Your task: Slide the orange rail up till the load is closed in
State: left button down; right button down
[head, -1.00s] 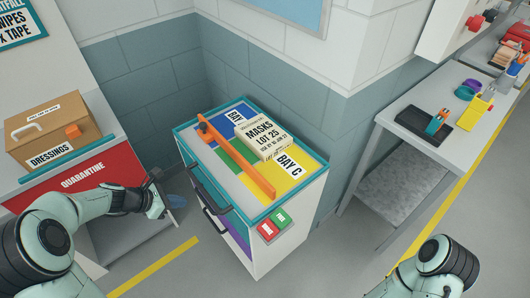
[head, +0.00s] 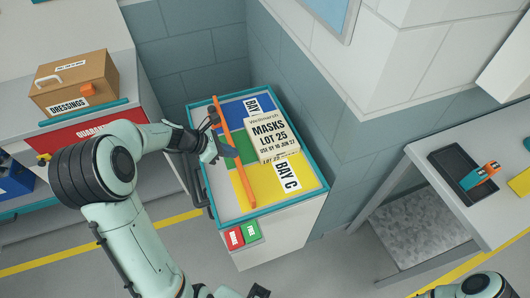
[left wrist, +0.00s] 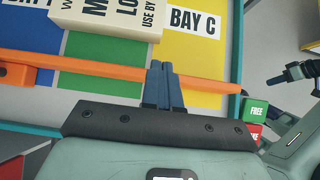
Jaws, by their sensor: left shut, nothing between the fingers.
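The orange rail (head: 237,172) lies lengthwise over the blue, green and yellow top of the teal-edged cabinet (head: 275,212). The load, a cream MASKS LOT 25 box (head: 272,137), sits to its right, with a narrow gap between them. My left gripper (head: 230,150) is shut and empty at the rail's left side, near mid-length. In the left wrist view its blue fingertips (left wrist: 164,84) overlap the rail (left wrist: 110,70); whether they touch it I cannot tell. My right gripper (head: 258,291) shows only partly at the bottom edge; its jaws are unclear.
A DRESSINGS carton (head: 75,85) stands on the left unit. Walls close in behind the cabinet. A grey table (head: 445,160) with a black tray stands at right; floor lies between.

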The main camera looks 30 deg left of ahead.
aim_at(261, 158)
pick_arm(q)
jog(key=x, duration=0.9)
jog(key=shift+w+d+f, duration=0.1)
jog(key=shift+w+f, duration=0.05)
jog(key=shift+f, duration=0.2)
jog(key=shift+w+d+r, duration=0.1)
jog(key=shift+w+d, duration=0.55)
jog(key=shift+w, duration=0.05)
jog(key=shift+a, duration=0.1)
